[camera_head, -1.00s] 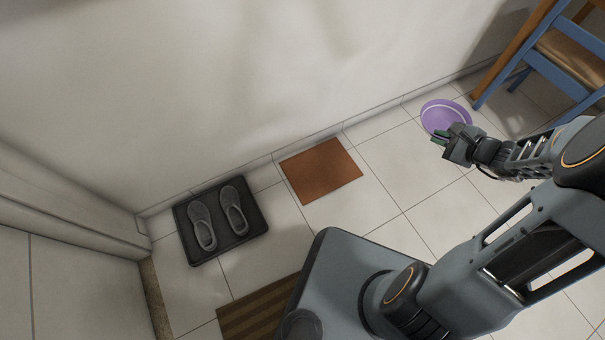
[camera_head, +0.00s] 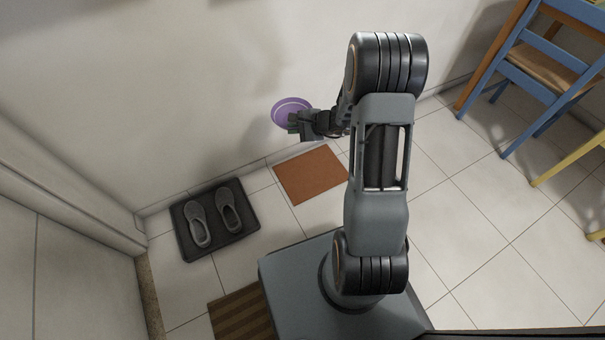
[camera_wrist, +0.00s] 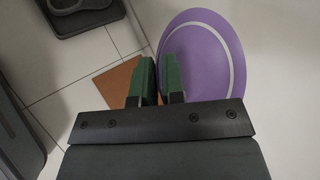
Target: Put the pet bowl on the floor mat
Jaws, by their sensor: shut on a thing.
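The pet bowl (camera_head: 286,106) is purple with a pale ring. In the head view it shows in front of the wall, above the orange-brown floor mat (camera_head: 313,176). My gripper (camera_head: 293,127) is at the bowl's near edge and shut on it. In the wrist view the bowl (camera_wrist: 207,52) extends right of the green fingertips (camera_wrist: 159,76), and its gripped edge is partly hidden. The mat (camera_wrist: 116,83) shows below and left of the fingers, partly covered by them. It looks bare in the head view.
A black tray (camera_head: 183,241) with two grey shoes (camera_head: 198,219) lies left of the mat. A striped brown mat (camera_head: 238,315) lies beside my base. A blue chair (camera_head: 548,50) stands at the right, with part of a yellow one (camera_head: 575,160). Tiles around the orange-brown mat are clear.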

